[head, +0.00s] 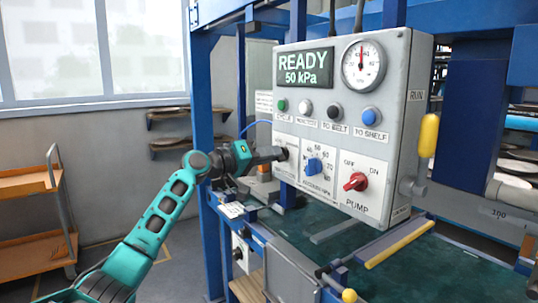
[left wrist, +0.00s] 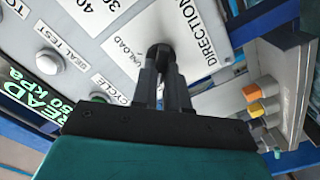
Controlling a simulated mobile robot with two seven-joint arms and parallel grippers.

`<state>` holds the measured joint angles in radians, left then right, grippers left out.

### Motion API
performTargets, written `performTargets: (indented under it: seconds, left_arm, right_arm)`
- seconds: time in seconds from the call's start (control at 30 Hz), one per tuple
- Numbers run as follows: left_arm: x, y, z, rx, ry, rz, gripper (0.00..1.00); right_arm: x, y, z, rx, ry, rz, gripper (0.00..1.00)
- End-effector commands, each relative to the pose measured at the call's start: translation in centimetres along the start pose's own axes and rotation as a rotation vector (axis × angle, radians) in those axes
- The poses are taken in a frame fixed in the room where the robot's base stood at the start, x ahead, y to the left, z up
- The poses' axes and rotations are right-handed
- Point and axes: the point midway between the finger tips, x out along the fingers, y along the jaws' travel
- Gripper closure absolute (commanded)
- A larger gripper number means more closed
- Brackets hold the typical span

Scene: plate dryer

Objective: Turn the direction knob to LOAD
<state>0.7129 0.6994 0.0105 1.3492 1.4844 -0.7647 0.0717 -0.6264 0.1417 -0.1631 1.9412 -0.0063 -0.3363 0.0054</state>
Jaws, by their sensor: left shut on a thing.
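The direction knob (left wrist: 159,51) is black and sits on the grey control panel (head: 420,65). In the left wrist view it is between my fingertips, beside the printed words DIRECTION and UNLOAD. My left gripper (head: 281,155) reaches the panel's left edge in the head view and is shut on the knob; its fingers also show in the left wrist view (left wrist: 162,62). The fingers hide most of the knob, so its pointer cannot be read. The LOAD mark cannot be made out. My right gripper is not in view.
The display (head: 305,69) reads READY 50 kPa. Near my gripper are a blue knob (head: 314,166), a red pump knob (head: 355,182) and a row of buttons. A blue post (head: 201,120) stands behind my left wrist. An orange cart (head: 32,215) is far left.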

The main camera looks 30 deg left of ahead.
Motion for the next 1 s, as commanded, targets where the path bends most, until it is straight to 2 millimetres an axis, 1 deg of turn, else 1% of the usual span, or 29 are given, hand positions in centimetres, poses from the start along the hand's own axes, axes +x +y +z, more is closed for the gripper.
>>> performTargets:
  seconds: [0.07,0.1,0.37,0.6,0.73,0.87,1.0]
  left_arm:
    - [0.0,0.1,-0.2,-0.004,0.006,0.002,1.00]
    - [0.0,0.1,-0.2,-0.004,0.006,0.002,0.85]
    - [0.0,0.1,-0.1,-0.002,0.003,0.001,0.61]
    - [-0.1,0.0,0.0,-0.001,0.002,0.001,0.61]
    - [-0.9,-0.1,0.0,0.000,0.003,0.000,0.61]
    - [-2.9,-0.2,0.1,0.003,0.000,-0.002,0.61]
    - [-5.9,-0.3,0.2,0.003,0.000,-0.003,0.61]
  right_arm:
    - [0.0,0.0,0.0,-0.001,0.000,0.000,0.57]
    - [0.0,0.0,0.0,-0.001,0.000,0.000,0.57]
    - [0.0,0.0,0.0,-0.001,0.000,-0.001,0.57]
    - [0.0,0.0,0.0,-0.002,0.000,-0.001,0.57]
    - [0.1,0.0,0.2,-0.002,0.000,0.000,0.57]
    - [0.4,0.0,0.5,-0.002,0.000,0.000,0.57]
    - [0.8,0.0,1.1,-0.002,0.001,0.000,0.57]
